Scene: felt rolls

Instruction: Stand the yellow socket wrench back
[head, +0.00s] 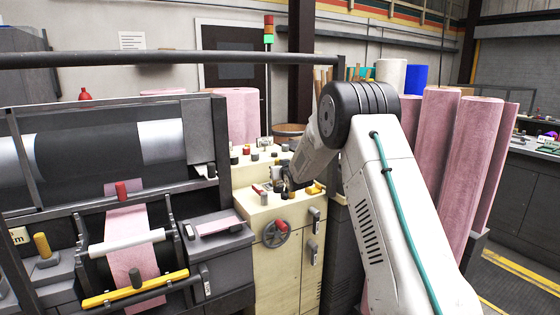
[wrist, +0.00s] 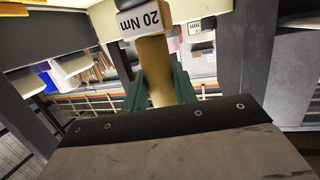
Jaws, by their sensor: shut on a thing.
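The yellow socket wrench (wrist: 155,70) is between the green fingers of my gripper (wrist: 159,92) in the wrist view. My gripper is shut on its yellow shaft. A white tag reading "20 Nm" (wrist: 147,18), upside down in this view, sits at the wrench's upper end.
Several knobs stand on the cabinet, and a handwheel (head: 276,234) is on its front. A yellow-handled piece (head: 42,245) stands at far left beside a tag (head: 19,236). Pink felt rolls (head: 470,150) stand at right. A dark rail (head: 150,60) crosses above the machine.

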